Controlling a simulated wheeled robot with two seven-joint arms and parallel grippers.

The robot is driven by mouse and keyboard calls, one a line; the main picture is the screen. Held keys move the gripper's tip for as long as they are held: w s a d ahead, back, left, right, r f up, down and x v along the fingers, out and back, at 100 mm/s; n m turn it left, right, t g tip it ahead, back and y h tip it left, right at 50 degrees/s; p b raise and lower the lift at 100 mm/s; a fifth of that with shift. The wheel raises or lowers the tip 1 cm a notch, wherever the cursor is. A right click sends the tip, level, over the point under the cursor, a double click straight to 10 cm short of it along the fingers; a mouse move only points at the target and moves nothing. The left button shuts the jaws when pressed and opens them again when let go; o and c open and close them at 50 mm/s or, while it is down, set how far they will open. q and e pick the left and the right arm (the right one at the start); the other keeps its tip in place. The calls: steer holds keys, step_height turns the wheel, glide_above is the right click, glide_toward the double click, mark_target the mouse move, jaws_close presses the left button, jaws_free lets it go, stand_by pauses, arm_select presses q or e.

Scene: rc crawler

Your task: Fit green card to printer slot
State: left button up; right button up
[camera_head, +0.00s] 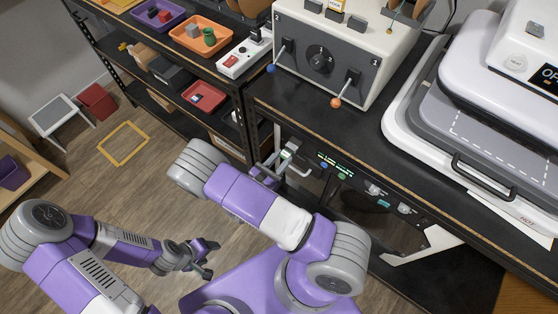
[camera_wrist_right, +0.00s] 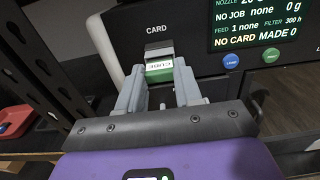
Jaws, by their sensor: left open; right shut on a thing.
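The green card (camera_wrist_right: 159,72) with a white printed label is between the fingers of my right gripper (camera_wrist_right: 158,92) in the right wrist view. My right gripper (camera_head: 275,168) is shut on it, in front of the printer's dark panel (camera_head: 322,180) in the head view. The card slot (camera_wrist_right: 159,50) sits under the word CARD, directly beyond the card. I cannot tell whether the card's far end is inside the slot. The printer screen (camera_wrist_right: 262,22) reads NO CARD. My left gripper (camera_head: 202,260) is open and empty, low over the floor, away from the printer.
The printer is under a black bench top (camera_head: 300,108) that carries a grey-white machine with levers (camera_head: 330,45) and a heat press (camera_head: 480,130). Shelving with purple, orange and red trays (camera_head: 205,95) stands to the left. Blue and green buttons (camera_wrist_right: 232,61) are right of the slot.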

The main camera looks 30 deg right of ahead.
steer(key=shift+w+d, duration=0.15)
steer(key=shift+d, duration=0.2)
steer(key=o, duration=1.1)
steer(key=shift+c, duration=0.2)
steer(key=shift+a, duration=0.1)
steer(key=p+v, duration=0.1)
steer(key=v, duration=0.6)
steer(key=shift+a, duration=0.15)
